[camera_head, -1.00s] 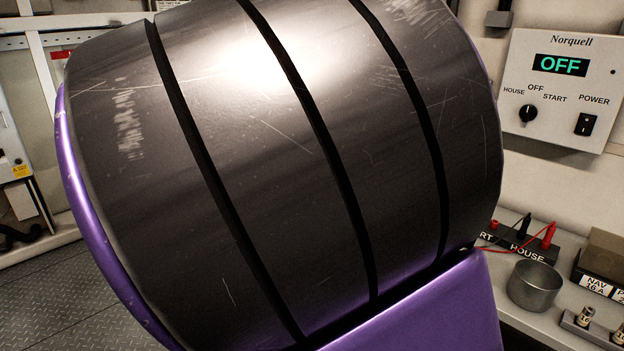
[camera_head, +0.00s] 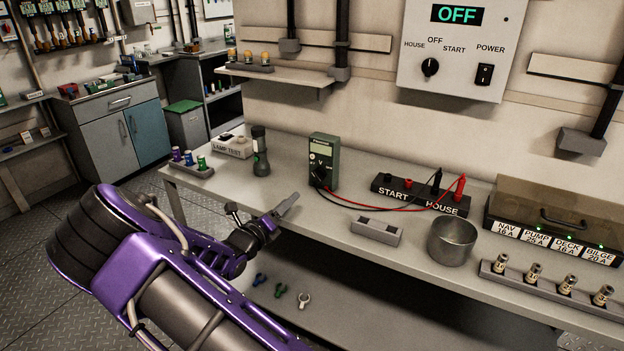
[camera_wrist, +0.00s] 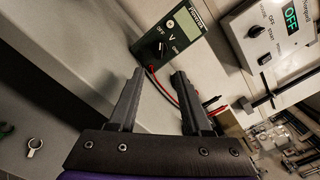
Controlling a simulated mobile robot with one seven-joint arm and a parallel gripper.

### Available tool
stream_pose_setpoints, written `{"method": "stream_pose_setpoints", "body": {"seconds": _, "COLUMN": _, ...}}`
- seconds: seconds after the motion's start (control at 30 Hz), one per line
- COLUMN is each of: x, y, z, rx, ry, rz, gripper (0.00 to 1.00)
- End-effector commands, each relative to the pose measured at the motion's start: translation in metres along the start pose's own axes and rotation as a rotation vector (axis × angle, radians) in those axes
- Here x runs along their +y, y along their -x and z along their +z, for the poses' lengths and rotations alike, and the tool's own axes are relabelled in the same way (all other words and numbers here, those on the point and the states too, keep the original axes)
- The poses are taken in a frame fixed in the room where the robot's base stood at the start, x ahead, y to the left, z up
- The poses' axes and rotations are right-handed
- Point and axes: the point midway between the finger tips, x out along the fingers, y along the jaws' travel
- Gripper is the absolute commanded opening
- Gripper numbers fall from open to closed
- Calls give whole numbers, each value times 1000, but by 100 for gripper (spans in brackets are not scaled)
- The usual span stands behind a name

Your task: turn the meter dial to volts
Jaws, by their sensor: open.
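The green-cased meter (camera_head: 324,150) stands upright on the bench near the wall. In the wrist view the meter (camera_wrist: 180,25) lies beyond my fingertips, with a dark dial (camera_wrist: 159,48) by the OFF, V and ohm markings. Which mark the dial points to is too small to tell. My gripper (camera_head: 288,206) is at the bench's front edge, in front and left of the meter. In the wrist view my gripper (camera_wrist: 159,73) has its two fingers apart with nothing between them, short of the dial.
Red and black leads run from the meter to the START/HOUSE terminal block (camera_head: 420,195). A flashlight (camera_head: 260,152) stands left of the meter. A grey holder (camera_head: 376,232) and a metal cup (camera_head: 452,241) lie to the right. The bench between gripper and meter looks clear.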

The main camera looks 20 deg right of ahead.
Motion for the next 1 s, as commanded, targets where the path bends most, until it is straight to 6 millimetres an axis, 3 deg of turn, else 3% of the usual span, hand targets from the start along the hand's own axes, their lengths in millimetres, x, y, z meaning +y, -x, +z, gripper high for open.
{"method": "stream_pose_setpoints", "body": {"seconds": 0.2, "x": 0, "y": -51, "z": -2, "rx": 2, "ry": -1, "rz": -3, "gripper": 49}}
{"method": "stream_pose_setpoints", "body": {"seconds": 0.5, "x": 0, "y": -111, "z": -1, "rx": 2, "ry": -2, "rz": -1, "gripper": 49}}
{"method": "stream_pose_setpoints", "body": {"seconds": 0.7, "x": 1, "y": -132, "z": -1, "rx": 2, "ry": -2, "rz": 1, "gripper": 49}}
{"method": "stream_pose_setpoints", "body": {"seconds": 1.0, "x": 0, "y": -137, "z": 0, "rx": 1, "ry": -2, "rz": 1, "gripper": 49}}
